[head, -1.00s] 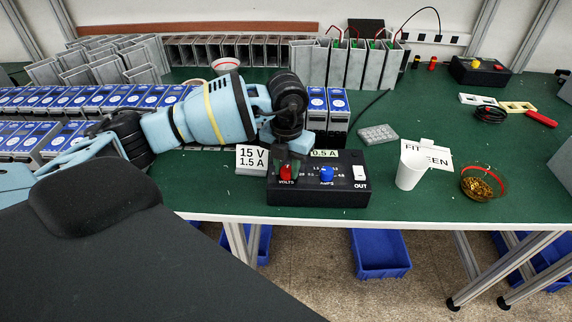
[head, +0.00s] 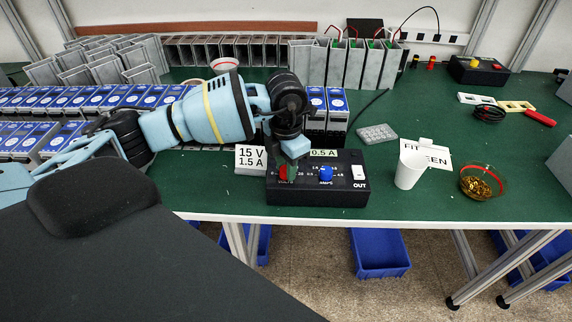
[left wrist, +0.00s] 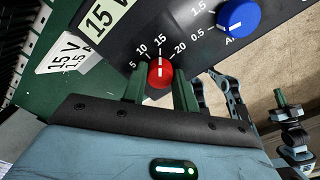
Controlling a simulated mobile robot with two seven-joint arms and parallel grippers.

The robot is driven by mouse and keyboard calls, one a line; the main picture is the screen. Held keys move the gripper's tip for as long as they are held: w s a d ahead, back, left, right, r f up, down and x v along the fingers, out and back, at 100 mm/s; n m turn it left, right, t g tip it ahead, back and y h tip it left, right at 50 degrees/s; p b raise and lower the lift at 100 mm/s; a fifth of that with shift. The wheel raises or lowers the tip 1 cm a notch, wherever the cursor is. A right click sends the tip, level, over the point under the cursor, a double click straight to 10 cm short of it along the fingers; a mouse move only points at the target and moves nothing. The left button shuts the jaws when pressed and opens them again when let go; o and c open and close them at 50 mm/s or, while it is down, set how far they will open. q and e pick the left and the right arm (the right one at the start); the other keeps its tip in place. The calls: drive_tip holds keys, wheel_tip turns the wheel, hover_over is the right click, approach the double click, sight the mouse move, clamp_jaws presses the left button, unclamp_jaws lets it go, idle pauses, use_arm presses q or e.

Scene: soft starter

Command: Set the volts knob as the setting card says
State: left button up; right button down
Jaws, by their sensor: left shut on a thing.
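The black supply box (head: 340,197) stands near the table's front edge, with a red volts knob (head: 284,173) and a blue amps knob (head: 326,174). My left gripper (head: 289,171) is over the red knob. In the left wrist view its green fingers (left wrist: 160,90) are shut on both sides of the red knob (left wrist: 161,74). The knob's white line points up at about the 15 mark. The setting card (head: 251,158) reads 15 V, 1.5 A and stands left of the box. A 15 V sticker (left wrist: 105,14) shows on the box. My right gripper seems to show at the right (left wrist: 281,98).
A white cup (head: 410,168), a FIT/GREEN card (head: 438,158) and a bowl of small brass-coloured parts (head: 481,184) stand right of the box. Rows of blue-fronted units (head: 110,97) lie behind my left arm. Green table is clear between box and cup.

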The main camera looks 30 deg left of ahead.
use_arm(q)
drive_tip(key=o, duration=1)
wheel_tip(320, 180, up, 6)
drive_tip(key=shift+r, duration=0.95)
